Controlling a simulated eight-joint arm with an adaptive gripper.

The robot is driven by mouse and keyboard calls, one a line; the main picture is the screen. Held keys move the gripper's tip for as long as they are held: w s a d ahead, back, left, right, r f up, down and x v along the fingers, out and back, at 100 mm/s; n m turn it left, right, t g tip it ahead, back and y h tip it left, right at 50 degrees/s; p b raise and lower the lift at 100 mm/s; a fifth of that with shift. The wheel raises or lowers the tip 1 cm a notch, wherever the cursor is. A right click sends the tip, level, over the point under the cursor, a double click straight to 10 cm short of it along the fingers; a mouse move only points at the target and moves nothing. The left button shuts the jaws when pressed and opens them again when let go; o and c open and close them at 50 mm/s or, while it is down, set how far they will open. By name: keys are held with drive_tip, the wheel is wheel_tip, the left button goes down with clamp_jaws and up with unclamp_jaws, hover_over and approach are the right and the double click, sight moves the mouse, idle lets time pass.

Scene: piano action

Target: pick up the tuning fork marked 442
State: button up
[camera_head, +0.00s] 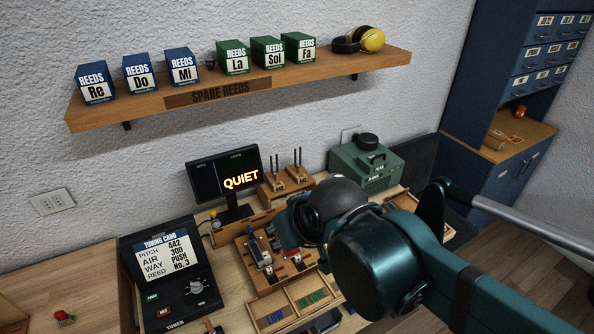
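Two dark tuning forks stand upright on wooden blocks behind the bench, a left fork (274,163) and a right fork (297,158). Any numbers on them are too small to read, so I cannot tell which is marked 442. The tuning card (167,253) at the left reads pitch 442, air 300, way push, reed No. 3. My teal arm reaches in from the right over the bench, just in front of the forks. I cannot make out my gripper's fingers; they do not show past my arm.
A display reading QUIET (240,180) stands left of the forks. A green box (366,165) stands to their right. A wooden block with coloured parts (250,262) and a divided tray (279,316) lie in front. The spare reeds shelf (225,91) hangs above.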

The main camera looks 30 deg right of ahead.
drive_tip(key=o, duration=0.5)
